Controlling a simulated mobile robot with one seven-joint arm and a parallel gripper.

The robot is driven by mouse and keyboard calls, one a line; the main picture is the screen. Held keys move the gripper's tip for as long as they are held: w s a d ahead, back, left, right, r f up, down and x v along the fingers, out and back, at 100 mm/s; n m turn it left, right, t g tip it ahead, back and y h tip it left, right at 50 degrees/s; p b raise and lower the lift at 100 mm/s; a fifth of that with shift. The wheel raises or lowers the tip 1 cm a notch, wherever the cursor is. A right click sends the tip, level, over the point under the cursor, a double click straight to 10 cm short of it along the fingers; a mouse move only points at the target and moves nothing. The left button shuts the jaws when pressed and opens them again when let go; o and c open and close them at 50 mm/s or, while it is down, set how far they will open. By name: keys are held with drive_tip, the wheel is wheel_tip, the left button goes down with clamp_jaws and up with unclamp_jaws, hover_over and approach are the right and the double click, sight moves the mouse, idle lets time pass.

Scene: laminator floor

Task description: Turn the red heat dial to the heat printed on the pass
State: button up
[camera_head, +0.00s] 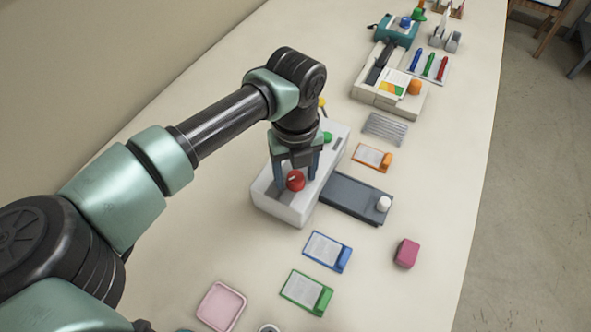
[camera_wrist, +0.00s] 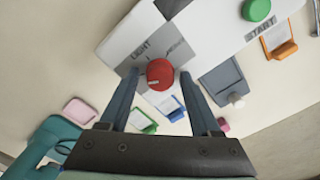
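The red heat dial (camera_head: 295,181) sits on the front end of the white laminator (camera_head: 298,207). In the wrist view the dial (camera_wrist: 160,74) has a pale pointer mark, with LIGHT and another blurred word printed behind it. My gripper (camera_head: 297,177) is open and points down at the dial. Its fingers stand on either side of the dial, with a visible gap at each side in the wrist view (camera_wrist: 160,77). Blue (camera_head: 327,251), green (camera_head: 306,291) and orange (camera_head: 372,157) cards lie on the table. Their print is too small to read, and I cannot tell which is the pass.
A green button (camera_wrist: 257,9) is near the START label on the laminator. A dark grey tray (camera_head: 350,197) with a white knob lies right of it. A pink block (camera_head: 406,253) and pink dish (camera_head: 221,306) are nearer. Clear table lies along the right edge.

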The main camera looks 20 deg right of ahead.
clamp_jaws()
drive_tip(key=shift+m, duration=0.4)
drive_tip(key=m+b, duration=0.3)
drive_tip(key=m, duration=0.1)
drive_tip(key=shift+m, duration=0.3)
drive_tip(key=m+b, duration=0.2)
drive_tip(key=m, duration=0.4)
drive_tip(key=shift+b, duration=0.4)
drive_tip(key=m+b, duration=0.2)
drive_tip(key=m, duration=0.4)
drive_tip(key=shift+m, duration=0.3)
drive_tip(key=m, duration=0.5)
drive_tip(key=shift+m+b, duration=0.4)
drive_tip(key=shift+r, duration=0.1)
drive_tip(key=shift+o, duration=1.3)
unclamp_jaws()
